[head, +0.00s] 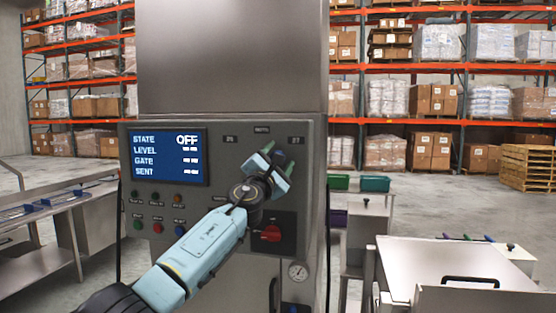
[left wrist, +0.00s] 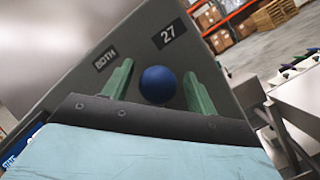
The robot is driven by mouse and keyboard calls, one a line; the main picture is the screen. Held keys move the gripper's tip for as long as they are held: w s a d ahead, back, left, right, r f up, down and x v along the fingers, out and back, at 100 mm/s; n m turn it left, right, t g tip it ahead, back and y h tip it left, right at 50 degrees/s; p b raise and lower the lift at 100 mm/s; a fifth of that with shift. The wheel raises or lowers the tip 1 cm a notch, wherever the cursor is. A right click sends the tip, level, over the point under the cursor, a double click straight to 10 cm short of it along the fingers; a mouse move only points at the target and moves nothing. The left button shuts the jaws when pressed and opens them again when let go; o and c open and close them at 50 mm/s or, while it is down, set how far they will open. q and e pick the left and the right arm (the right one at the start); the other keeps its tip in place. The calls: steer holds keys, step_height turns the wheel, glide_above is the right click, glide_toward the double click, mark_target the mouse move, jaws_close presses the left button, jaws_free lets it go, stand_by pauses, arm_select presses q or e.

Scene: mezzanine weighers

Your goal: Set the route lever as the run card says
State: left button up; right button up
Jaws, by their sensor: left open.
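The route lever shows as a round blue knob (left wrist: 157,84) in the left wrist view, in front of the grey control panel (left wrist: 130,55). My left gripper (head: 276,157) is open, with one green finger on each side of the knob. I cannot tell whether either finger touches it. The labels BOTH (left wrist: 104,60) and 27 (left wrist: 167,34) show above the knob. In the head view my gripper hides the knob, below a row of three small labels. I make out no run card.
The panel's screen (head: 166,157) reads STATE OFF. Below it are several coloured buttons. A red rotary switch (head: 271,233) sits close under my left wrist, with a gauge (head: 298,271) lower down. Steel tables (head: 60,220) stand at left; a steel box (head: 455,265) is at right.

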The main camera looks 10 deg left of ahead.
arm_select(q)
steer(key=shift+s+a+p, duration=0.2)
steer(key=shift+s+p, duration=0.05)
steer(key=shift+p, duration=0.35)
steer(key=p+v, duration=0.3)
steer(key=v, duration=0.9)
steer(key=shift+s+f, duration=0.2)
steer(key=shift+s, duration=0.15)
